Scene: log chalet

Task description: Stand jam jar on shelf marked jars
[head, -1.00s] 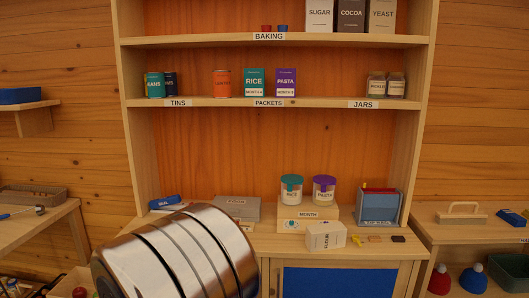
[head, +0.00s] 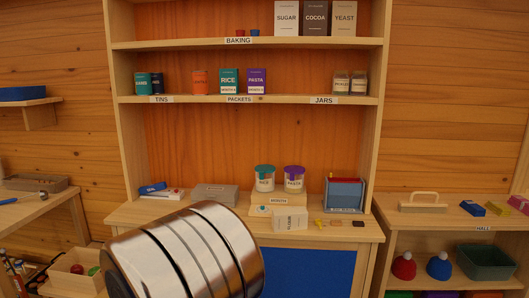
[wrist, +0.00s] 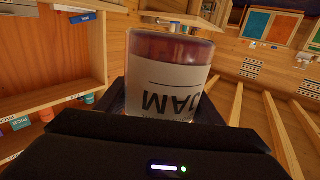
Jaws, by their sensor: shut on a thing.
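My gripper (wrist: 165,115) is shut on the jam jar (wrist: 168,72) in the wrist view. The jar has dark red contents and a white label reading JAM, upside down in this picture. In the head view my metal arm fills the lower left, and neither the jar nor the gripper shows. The shelf marked JARS (head: 324,100) is the right part of the middle shelf of the wooden dresser. Two small labelled jars (head: 349,84) stand there at the right end. The gripper and jar are away from the shelf.
Tins (head: 150,83) and packets (head: 243,81) stand further left on the same shelf. Bare shelf lies between the purple packet and the two jars.

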